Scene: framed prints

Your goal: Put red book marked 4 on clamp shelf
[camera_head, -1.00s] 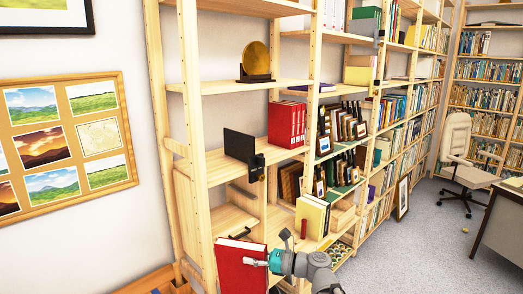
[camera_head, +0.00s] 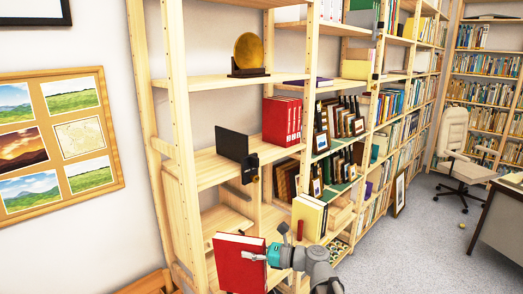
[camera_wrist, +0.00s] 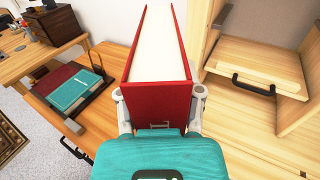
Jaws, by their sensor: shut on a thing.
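A red book (camera_head: 238,264) with white pages stands roughly upright in my gripper (camera_head: 258,257), low in front of the left shelf bay. In the wrist view the book (camera_wrist: 158,104) sits between both fingers, its page edges facing up; a small pale mark shows near its bottom edge but is not readable. A shelf board (camera_head: 225,172) carries a black upright plate (camera_head: 231,142) and a black clamp-like part (camera_head: 250,168) at its front edge. This board is above and behind the held book. Other red books (camera_head: 282,121) stand on its right part.
A wooden post (camera_head: 184,140) stands at the bay's front left. Cream and yellow books (camera_head: 309,214) stand low to the right. The wrist view shows a wooden surface with a teal book (camera_wrist: 75,92) and a black-handled drawer (camera_wrist: 253,83). The board between plate and red books looks clear.

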